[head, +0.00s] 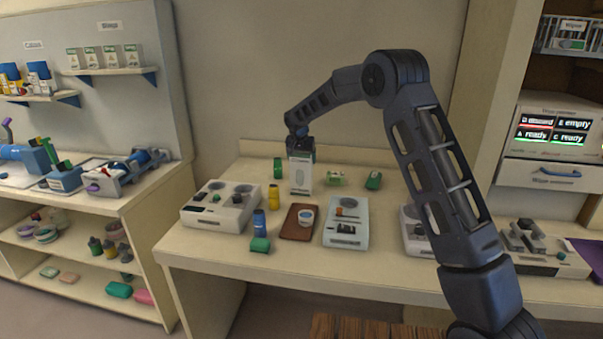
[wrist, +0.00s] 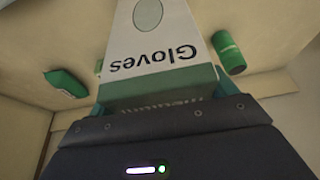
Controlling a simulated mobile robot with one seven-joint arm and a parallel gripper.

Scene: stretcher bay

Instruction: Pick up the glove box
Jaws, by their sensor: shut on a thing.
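The glove box (head: 301,177) is a tall white carton with a green top end, upright at the back of the middle table in the head view. In the wrist view the glove box (wrist: 160,45) fills the centre, with the word "Gloves" upside down and an oval on its face. My gripper (head: 299,146) reaches down from above and is shut on the top of the box; in the wrist view its fingers (wrist: 160,90) lie on both sides of the green end. I cannot tell whether the box's base touches the table.
A yellow bottle (head: 273,197), a green can (head: 278,168) and a green-and-white pack (head: 334,178) stand close around the box. A brown tray (head: 290,233) with a cup, a blue-grey device (head: 346,235) and a white device (head: 207,216) lie in front.

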